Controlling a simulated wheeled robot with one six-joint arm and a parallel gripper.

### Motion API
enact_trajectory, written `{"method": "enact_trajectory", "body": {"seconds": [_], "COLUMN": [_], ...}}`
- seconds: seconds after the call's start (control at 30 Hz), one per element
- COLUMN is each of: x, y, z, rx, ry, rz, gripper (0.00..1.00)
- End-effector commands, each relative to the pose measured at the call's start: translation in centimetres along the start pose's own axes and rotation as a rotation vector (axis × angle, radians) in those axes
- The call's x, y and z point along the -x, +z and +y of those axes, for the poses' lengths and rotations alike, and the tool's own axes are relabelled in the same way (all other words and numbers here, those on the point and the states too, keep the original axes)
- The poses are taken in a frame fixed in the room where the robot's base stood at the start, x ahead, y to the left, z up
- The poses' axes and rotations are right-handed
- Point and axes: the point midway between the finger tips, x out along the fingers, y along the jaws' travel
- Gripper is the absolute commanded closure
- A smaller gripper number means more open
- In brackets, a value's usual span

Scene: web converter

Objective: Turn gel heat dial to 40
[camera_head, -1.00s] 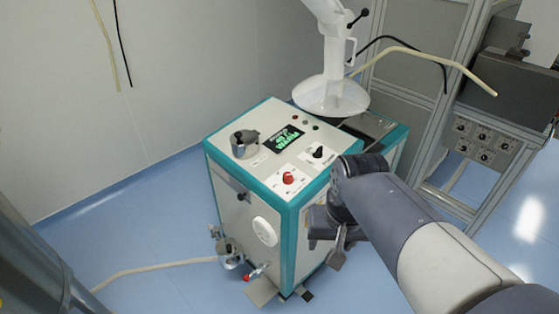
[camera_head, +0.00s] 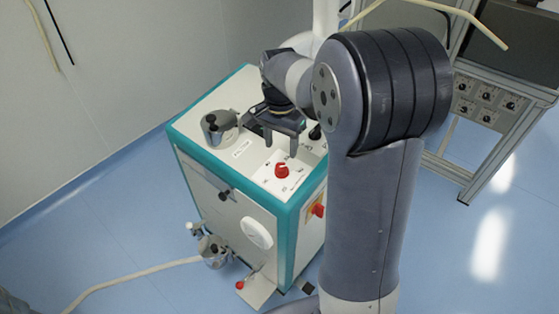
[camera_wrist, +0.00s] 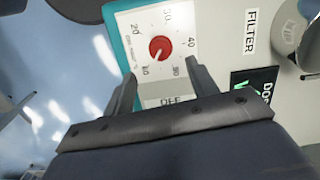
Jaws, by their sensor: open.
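The red dial (camera_head: 282,171) sits on a white scale plate at the front corner of the machine's top. In the wrist view the red dial (camera_wrist: 160,48) is ringed by numbers, with 20, 30 and 40 readable. A pale mark on it seems to point down-left, toward the 10. The plate's smaller text is too small to read. My gripper (camera_head: 281,141) is open and empty above the machine top, just behind the red dial in the head view. In the wrist view the fingertips of my gripper (camera_wrist: 160,72) straddle the plate's lower edge, apart from the dial.
A black knob (camera_head: 315,132) stands behind the dial, partly hidden by my arm. A metal lidded pot (camera_head: 219,127) stands at the left of the top. A red switch (camera_head: 318,210) is on the side. A frame with control knobs (camera_head: 487,97) stands at right.

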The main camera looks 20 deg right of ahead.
Motion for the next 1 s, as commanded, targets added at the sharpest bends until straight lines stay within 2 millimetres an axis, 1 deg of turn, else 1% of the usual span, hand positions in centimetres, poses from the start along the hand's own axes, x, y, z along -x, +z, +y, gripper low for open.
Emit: {"method": "enact_trajectory", "body": {"seconds": [0.03,0.2,0.3,0.4,0.53,0.8,1.0], "x": [-1.1,-4.3,-5.7,-6.7,-7.3,-7.4,-7.4], "y": [0.0,0.1,0.0,0.0,0.0,0.0,0.0], "z": [0.1,0.1,0.1,0.1,0.0,0.0,0.0], "rx": [0.0,0.001,0.001,0.001,0.002,0.002,0.002], "ry": [0.004,0.004,0.003,0.002,0.0,0.0,0.0], "rz": [-0.004,-0.003,-0.002,-0.001,0.0,0.0,0.0], "gripper": [0.45,0.45,0.45,0.45,0.45,0.46,0.62]}}
